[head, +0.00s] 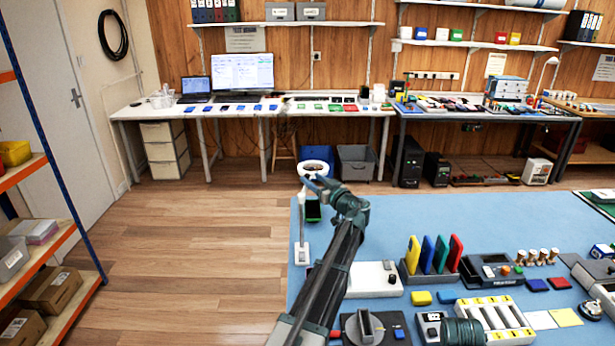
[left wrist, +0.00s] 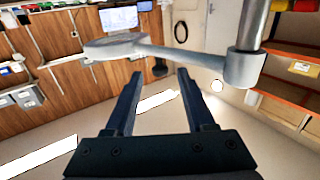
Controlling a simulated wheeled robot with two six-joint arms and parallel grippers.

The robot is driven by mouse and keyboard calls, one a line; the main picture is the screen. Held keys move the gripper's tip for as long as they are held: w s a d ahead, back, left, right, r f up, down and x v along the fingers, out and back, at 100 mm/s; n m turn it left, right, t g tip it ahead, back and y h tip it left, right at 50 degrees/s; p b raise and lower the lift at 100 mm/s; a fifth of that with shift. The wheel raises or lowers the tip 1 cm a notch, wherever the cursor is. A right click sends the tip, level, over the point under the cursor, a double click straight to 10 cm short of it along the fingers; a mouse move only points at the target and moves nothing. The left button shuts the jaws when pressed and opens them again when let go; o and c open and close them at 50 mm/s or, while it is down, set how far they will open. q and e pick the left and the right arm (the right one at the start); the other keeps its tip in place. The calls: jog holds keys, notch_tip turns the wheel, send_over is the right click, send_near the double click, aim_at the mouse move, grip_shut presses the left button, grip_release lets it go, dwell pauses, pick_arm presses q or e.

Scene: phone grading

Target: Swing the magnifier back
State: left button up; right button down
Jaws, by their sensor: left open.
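The magnifier has a white ring head (head: 316,168) over the far left edge of the blue mat (head: 465,225). Its white base (head: 302,252) stands on the mat's left edge, with a thin post rising from it. My left gripper (head: 318,184) is just in front of the ring head and partly overlaps it in the head view. In the left wrist view, my left gripper (left wrist: 160,75) is open and empty. The magnifier's pale swing arm (left wrist: 180,54) crosses just beyond the fingertips, from the ring at left to the post joint at right. Whether they touch cannot be told. My right gripper is not in view.
A white box (head: 372,280), a rack of coloured phones (head: 434,255) and a battery tray (head: 492,316) stand on the mat to the right. Open wooden floor lies left.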

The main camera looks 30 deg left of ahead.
aim_at(309, 176)
pick_arm(q)
jog(key=shift+x, duration=1.85)
grip_shut()
